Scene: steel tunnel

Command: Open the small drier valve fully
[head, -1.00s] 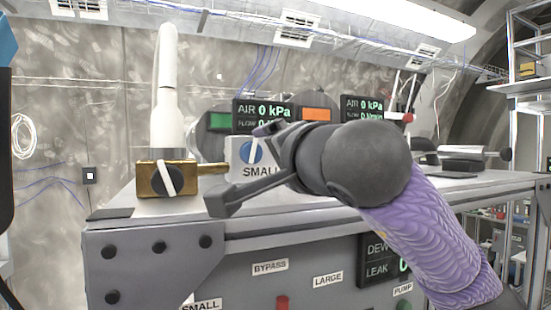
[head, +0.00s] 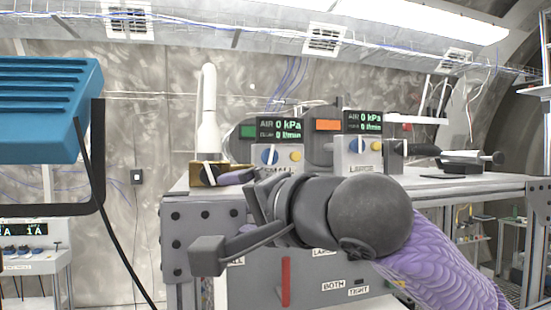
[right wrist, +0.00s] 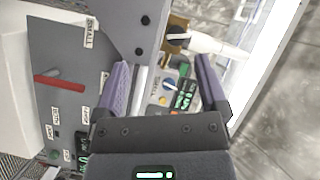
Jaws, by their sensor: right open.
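A grey box with a blue knob (head: 270,155) and a yellow button (head: 295,156) stands on the bench top; its label is partly hidden by my gripper, but SMALL can be made out. Left of it is a brass valve (head: 205,170) with a black knob and a white pointer, below a white upright cylinder (head: 208,110). My right gripper (head: 222,215) is open and empty, in front of the bench edge. In the right wrist view the blue knob (right wrist: 170,84) shows between the open fingers (right wrist: 163,75), apart from them; the brass valve (right wrist: 178,40) lies beyond. My left gripper is out of view.
A second box with a blue knob (head: 352,146) stands to the right, before a 0 kPa display (head: 363,122). The bench front has a red lever (head: 286,282) and labels. A blue slatted box (head: 50,105) with a dark frame fills the left.

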